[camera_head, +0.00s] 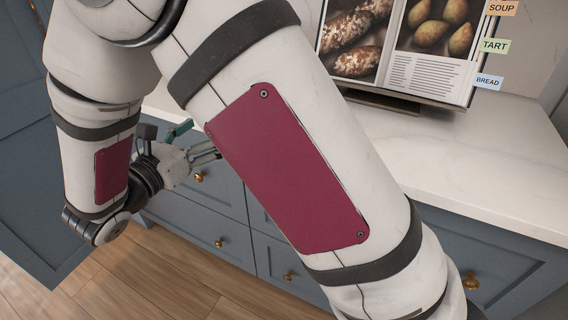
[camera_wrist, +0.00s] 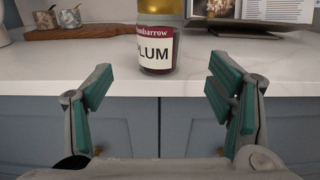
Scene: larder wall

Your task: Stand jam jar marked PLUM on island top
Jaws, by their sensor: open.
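The jam jar (camera_wrist: 157,50) stands upright on a white marble-look counter (camera_wrist: 60,62) in the wrist view, close to its front edge. Its label has a dark red band and large black letters; "LUM" reads clearly and the first letter is partly turned away. Its upper part is golden and cut off by the frame's top. My gripper (camera_wrist: 160,88) is open and empty, with green-padded fingers left and right of the jar in the picture, short of it. My gripper also shows in the head view (camera_head: 200,145), partly behind my arm. The jar is hidden there.
A cookbook (camera_head: 402,45) with coloured tabs stands open on a stand on the counter; it also shows at the wrist view's top right. Small pots on a wooden board (camera_wrist: 70,33) stand at left. Blue drawers (camera_head: 215,225) with brass knobs lie below the counter.

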